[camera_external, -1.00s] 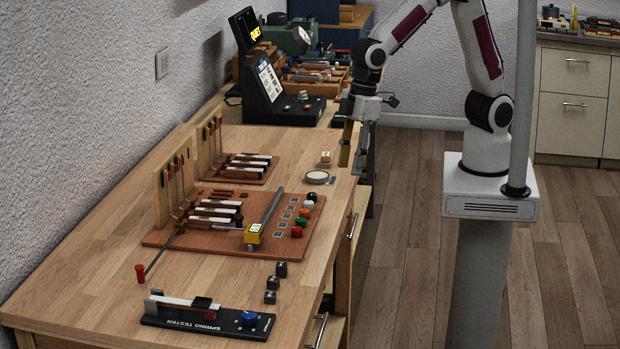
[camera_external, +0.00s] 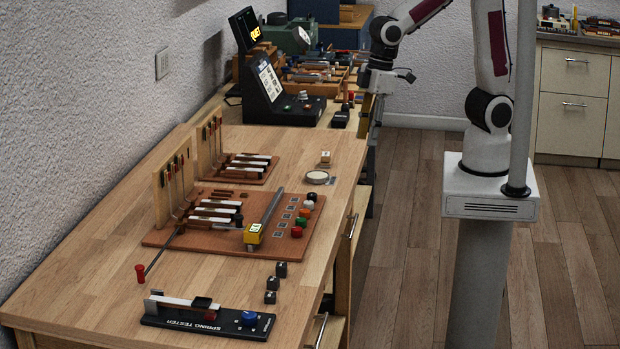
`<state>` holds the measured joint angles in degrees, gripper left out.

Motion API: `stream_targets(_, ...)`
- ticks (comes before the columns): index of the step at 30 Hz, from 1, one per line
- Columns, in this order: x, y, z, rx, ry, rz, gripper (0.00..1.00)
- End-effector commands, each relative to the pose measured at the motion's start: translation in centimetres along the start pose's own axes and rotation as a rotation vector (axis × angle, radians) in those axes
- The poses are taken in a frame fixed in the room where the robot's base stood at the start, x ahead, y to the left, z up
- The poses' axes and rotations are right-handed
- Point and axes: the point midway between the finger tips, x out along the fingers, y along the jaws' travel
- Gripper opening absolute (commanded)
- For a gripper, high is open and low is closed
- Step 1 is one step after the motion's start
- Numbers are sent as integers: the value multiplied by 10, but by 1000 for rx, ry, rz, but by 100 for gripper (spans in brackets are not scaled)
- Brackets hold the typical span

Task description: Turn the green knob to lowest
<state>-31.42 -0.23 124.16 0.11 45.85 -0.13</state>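A green knob (camera_external: 302,221) is in a column of coloured round knobs along the right side of the reddish-brown board (camera_external: 190,240). It sits between an orange knob (camera_external: 304,213) and a red knob (camera_external: 297,232). Its turn position is too small to read. My gripper (camera_external: 370,118) points down near the bench's far right edge, well behind and to the right of the green knob and apart from it. Its two fingers look spread, with nothing seen between them.
A yellow block (camera_external: 252,234) with a grey bar lies left of the knobs. A round pale disc (camera_external: 317,177) and small wooden block (camera_external: 325,157) stand behind them. Black cubes (camera_external: 271,297) and a spring tester with a blue knob (camera_external: 249,317) are in front. A dark console (camera_external: 280,100) stands far back.

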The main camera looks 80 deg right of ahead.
Motion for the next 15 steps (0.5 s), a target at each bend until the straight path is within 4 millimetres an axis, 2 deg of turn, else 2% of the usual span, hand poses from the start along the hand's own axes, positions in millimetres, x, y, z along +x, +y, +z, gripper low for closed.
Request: stream_targets(15, -5, 6, 7, 16, 2, 3, 34)
